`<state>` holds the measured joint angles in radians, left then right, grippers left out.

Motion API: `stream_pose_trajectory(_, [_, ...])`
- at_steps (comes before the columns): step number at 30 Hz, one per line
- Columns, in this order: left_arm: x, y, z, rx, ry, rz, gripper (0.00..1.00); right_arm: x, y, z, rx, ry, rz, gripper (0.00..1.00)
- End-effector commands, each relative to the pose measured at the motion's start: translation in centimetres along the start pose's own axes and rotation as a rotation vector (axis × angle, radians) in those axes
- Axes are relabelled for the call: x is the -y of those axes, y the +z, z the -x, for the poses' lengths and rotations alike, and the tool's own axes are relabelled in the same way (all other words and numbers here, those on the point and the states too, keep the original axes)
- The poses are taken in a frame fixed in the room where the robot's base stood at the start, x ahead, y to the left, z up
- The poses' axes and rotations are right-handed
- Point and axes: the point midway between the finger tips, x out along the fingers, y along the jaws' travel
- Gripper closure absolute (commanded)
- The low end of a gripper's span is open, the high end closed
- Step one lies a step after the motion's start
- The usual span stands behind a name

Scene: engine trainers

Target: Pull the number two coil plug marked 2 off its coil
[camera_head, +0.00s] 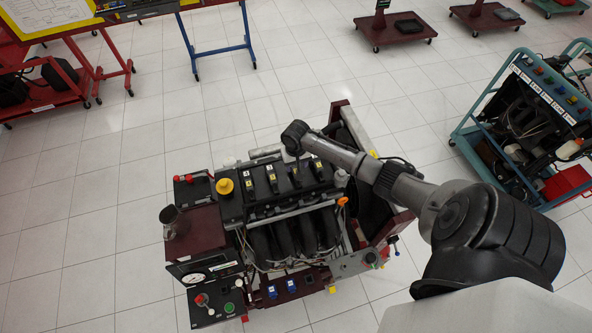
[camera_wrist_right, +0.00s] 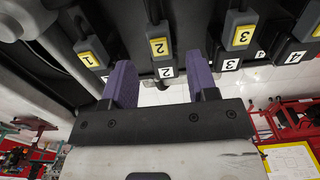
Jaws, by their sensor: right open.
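The number two coil plug (camera_wrist_right: 158,42) is dark grey with a yellow label marked 2, and it sits on its coil, which carries a white tag 2 (camera_wrist_right: 166,72). In the head view the row of coils is on top of the engine, with plug 2 (camera_head: 271,177) second from the left. My right gripper (camera_wrist_right: 162,84) is open and empty, its purple fingers apart. In the wrist view, plug 2 appears between the two fingers and beyond them; I cannot tell the exact gap. My left gripper is out of view.
Plug 1 (camera_wrist_right: 88,52) and plug 3 (camera_wrist_right: 240,32) stand close on either side. A yellow cap (camera_head: 224,187) is left of the coils. The engine stand has a gauge panel (camera_head: 207,280) at its front left.

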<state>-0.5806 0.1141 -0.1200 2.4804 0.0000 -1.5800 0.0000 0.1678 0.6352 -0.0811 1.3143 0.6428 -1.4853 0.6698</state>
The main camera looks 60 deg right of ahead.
Motion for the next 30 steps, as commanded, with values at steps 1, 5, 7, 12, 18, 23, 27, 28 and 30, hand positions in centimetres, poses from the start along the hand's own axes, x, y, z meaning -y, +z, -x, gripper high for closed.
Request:
stream_pose_trajectory(1, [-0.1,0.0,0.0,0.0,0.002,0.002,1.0,0.0,0.0,-0.9,0.002,0.001,-0.002,0.47])
stream_pose_trajectory(5, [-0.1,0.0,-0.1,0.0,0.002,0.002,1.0,0.0,0.0,-2.6,0.001,0.001,0.0,0.47])
stream_pose_trajectory(7, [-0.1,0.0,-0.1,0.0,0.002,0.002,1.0,0.0,0.0,-3.3,0.0,0.0,0.0,0.47])
stream_pose_trajectory(12, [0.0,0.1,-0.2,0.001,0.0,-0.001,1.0,0.0,0.0,-4.4,-0.001,0.001,0.001,0.47])
stream_pose_trajectory(18, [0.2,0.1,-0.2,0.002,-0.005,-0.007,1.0,0.0,0.0,-4.8,-0.001,0.001,0.002,0.47])
stream_pose_trajectory(23, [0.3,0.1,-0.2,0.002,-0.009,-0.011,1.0,0.0,0.0,-4.8,-0.001,0.001,0.002,0.47])
stream_pose_trajectory(27, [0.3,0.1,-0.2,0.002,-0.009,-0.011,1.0,0.0,0.0,-4.8,-0.001,0.001,0.002,0.56])
stream_pose_trajectory(28, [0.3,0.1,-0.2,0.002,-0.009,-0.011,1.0,0.0,0.0,-4.8,-0.001,0.001,0.002,0.59])
stream_pose_trajectory(30, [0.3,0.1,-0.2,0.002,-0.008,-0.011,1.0,0.0,0.0,-4.8,-0.001,0.001,0.002,0.66])
